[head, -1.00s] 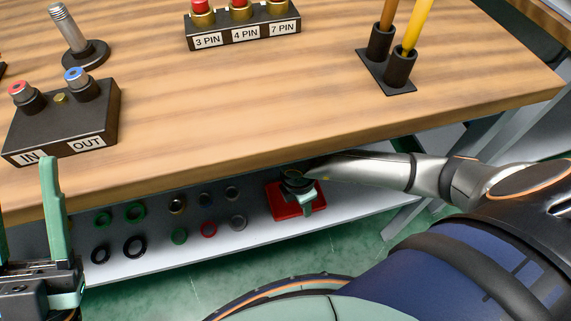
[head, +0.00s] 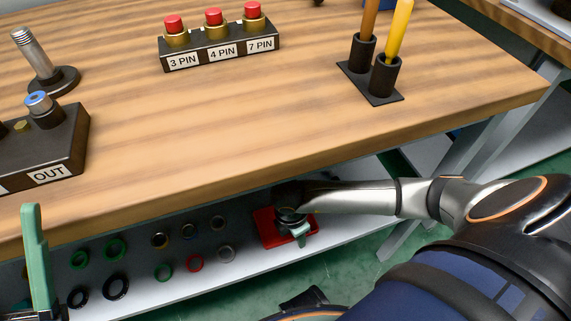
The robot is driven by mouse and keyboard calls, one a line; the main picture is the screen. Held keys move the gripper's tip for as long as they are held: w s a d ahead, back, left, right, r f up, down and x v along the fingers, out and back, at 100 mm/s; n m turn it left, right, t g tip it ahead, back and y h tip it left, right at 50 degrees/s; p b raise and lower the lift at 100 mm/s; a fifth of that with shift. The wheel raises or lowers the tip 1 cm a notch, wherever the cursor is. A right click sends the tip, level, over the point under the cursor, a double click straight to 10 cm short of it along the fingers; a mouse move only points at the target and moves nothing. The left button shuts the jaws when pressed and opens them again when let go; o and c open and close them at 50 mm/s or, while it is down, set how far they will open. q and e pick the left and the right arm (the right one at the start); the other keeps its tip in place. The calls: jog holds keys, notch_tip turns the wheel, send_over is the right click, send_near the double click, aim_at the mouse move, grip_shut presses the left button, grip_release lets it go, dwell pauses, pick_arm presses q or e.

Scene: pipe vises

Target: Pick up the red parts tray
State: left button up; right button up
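The red parts tray (head: 266,231) lies on the lower shelf under the wooden workbench, near the shelf's right part. My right gripper (head: 299,234) is over the tray's right half and covers much of it. A green finger shows at the tray's front right edge; the other finger is hidden, so I cannot tell whether the gripper holds the tray. My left gripper (head: 42,265) is at the lower left edge, mostly out of frame, with one green finger pointing up. It is far from the tray.
Several rings, such as a green one (head: 115,250) and a black one (head: 116,287), lie on the shelf (head: 185,293) left of the tray.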

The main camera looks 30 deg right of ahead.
grip_shut()
dwell(1.2)
